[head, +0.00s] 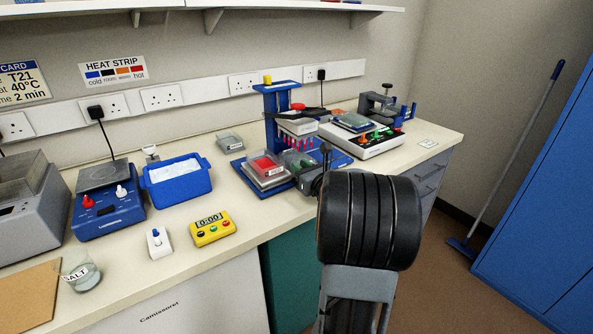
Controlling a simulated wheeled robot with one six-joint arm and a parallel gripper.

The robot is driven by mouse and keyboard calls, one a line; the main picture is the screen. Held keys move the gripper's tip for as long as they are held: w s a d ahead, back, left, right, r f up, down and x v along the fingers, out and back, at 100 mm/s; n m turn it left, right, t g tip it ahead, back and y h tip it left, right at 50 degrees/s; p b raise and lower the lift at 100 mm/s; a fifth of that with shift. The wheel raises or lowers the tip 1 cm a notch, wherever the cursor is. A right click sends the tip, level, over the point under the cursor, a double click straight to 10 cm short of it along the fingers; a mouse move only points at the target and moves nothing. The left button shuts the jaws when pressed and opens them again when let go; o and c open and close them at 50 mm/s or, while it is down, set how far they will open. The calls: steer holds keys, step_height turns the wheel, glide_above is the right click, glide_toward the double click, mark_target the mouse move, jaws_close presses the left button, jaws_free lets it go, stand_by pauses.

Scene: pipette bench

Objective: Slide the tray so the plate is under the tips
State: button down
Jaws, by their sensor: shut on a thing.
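The blue pipette stand (270,112) stands at the back of the bench, with a row of red tips (297,141) hanging below its pale head. A sliding tray (270,182) sits low at the stand's front left. The plate (264,165), with a red area and a pale label, lies on it, left of the tips and not under them. My gripper (308,179) is at the right part of the tray and is shut on it.
A blue tub (178,188), a yellow timer (213,229) and a small white switch box (158,243) stand to the left. A clear box (230,142) is behind the tray. A white device with coloured knobs (365,144) stands right of the stand.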

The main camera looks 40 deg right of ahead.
steer(key=shift+a, duration=0.15)
steer(key=c, duration=1)
jaws_free()
steer(key=shift+a, duration=0.15)
steer(key=shift+o, duration=0.2)
steer(key=s, duration=1.3)
steer(key=shift+s+a, duration=0.4)
